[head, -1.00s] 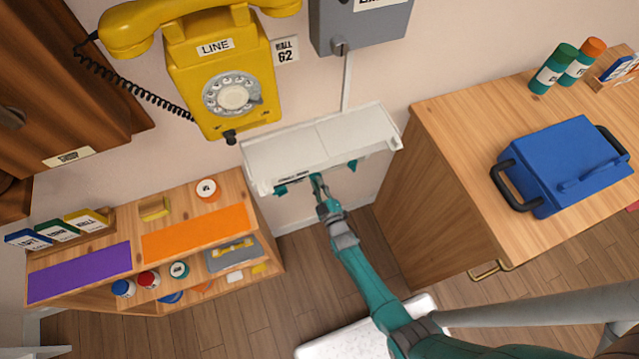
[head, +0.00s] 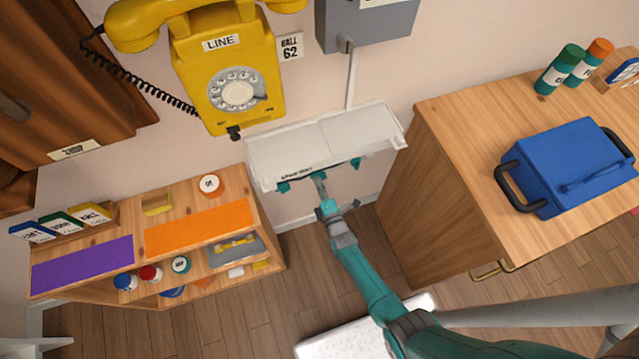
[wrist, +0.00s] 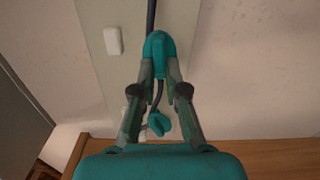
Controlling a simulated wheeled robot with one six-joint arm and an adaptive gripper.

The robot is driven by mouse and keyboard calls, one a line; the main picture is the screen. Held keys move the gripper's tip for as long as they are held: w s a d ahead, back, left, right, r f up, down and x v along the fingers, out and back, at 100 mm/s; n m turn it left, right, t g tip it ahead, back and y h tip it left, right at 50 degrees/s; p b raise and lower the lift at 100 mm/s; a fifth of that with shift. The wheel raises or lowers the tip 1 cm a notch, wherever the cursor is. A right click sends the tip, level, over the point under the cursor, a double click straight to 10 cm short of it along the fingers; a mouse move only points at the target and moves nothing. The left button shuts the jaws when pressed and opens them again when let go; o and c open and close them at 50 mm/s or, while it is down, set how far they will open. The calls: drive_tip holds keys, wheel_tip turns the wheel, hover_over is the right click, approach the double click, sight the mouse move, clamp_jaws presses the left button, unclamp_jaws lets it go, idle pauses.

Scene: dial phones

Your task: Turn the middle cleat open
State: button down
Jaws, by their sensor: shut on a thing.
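A row of teal cleats sits along the front lower edge of the white wall panel (head: 330,138). The left cleat (head: 284,186) and the right cleat (head: 355,163) show in the head view. My gripper (head: 319,178) is between them, at the middle cleat, which it mostly hides there. In the wrist view, my gripper (wrist: 161,66) is shut on a rounded teal cleat (wrist: 158,45), the middle one by its place. A dark cable (wrist: 151,13) passes at this cleat and runs on to another teal cleat (wrist: 157,126) seen between the fingers.
A yellow dial phone (head: 228,75) and a grey box (head: 365,22) hang above the panel. A low wooden shelf (head: 160,205) stands left, and a wooden cabinet (head: 440,180) with a blue case (head: 562,165) stands right. Floor shows between them.

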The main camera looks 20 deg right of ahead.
drive_tip(key=shift+f+n, duration=0.2)
drive_tip(key=shift+n, duration=0.95)
drive_tip(key=shift+f+n, duration=0.15)
drive_tip(key=shift+n, duration=1)
drive_tip(key=c, duration=1.2)
unclamp_jaws()
drive_tip(key=shift+s, duration=0.1)
drive_tip(key=s, duration=1.1)
drive_tip(key=shift+s, duration=0.35)
